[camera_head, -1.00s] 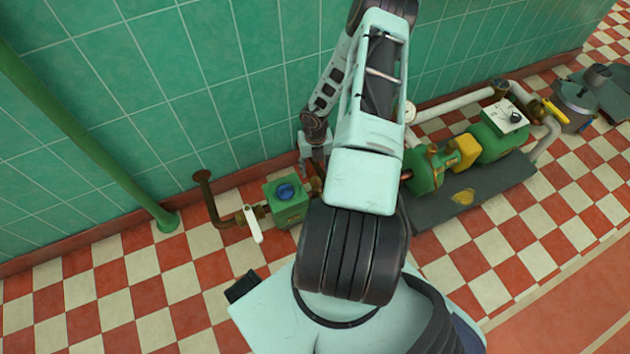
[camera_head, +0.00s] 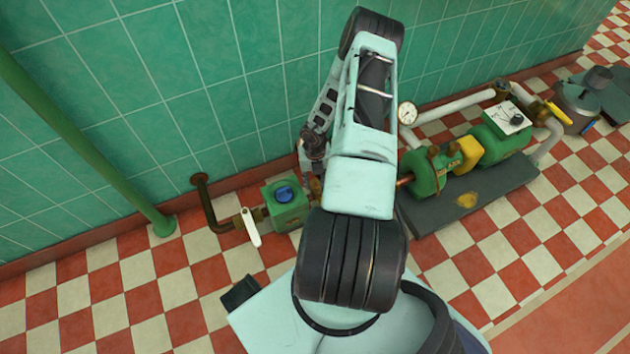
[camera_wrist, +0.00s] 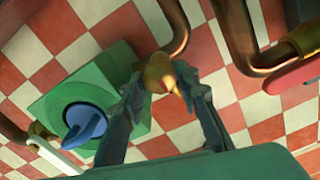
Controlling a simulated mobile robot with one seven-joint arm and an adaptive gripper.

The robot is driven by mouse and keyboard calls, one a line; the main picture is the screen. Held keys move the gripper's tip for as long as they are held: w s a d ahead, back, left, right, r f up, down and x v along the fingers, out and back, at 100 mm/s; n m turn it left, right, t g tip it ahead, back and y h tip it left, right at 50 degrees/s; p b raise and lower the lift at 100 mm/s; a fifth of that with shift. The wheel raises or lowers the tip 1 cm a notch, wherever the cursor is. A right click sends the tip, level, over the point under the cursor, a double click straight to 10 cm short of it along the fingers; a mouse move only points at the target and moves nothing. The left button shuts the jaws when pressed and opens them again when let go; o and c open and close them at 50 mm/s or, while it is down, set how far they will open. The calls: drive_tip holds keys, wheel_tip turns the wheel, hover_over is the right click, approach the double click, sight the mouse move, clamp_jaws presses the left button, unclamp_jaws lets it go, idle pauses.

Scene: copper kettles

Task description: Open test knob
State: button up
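A green box (camera_head: 289,212) with a round blue knob (camera_head: 285,194) on top sits on the floor pipe beside the tiled wall. The box (camera_wrist: 70,90) and blue knob (camera_wrist: 84,124) also show in the wrist view, left of my gripper. A small brass-yellow knob-like piece (camera_wrist: 160,74) shows between the two fingertips of my gripper (camera_wrist: 160,88). The fingers stand apart on either side of this piece; I cannot tell whether they press on it. No label shows which knob is the test knob.
A white lever (camera_head: 251,227) stands left of the green box, on a rusty pipe (camera_head: 211,212). A green pump (camera_head: 428,172) on a dark base, a gauge (camera_head: 407,113) and white pipes lie to the right. Copper pipes (camera_wrist: 178,28) run close to the fingers. The checkered floor in front is clear.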

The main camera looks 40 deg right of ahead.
drive_tip(key=c, duration=0.4)
drive_tip(key=shift+n, duration=0.4)
drive_tip(key=n+p, duration=0.1)
drive_tip(key=n, duration=0.1)
drive_tip(key=shift+n, duration=0.4)
drive_tip(key=n+p, duration=0.1)
drive_tip(key=n, duration=0.8)
drive_tip(key=shift+n+p, duration=0.3)
drive_tip(key=shift+n, duration=2.4)
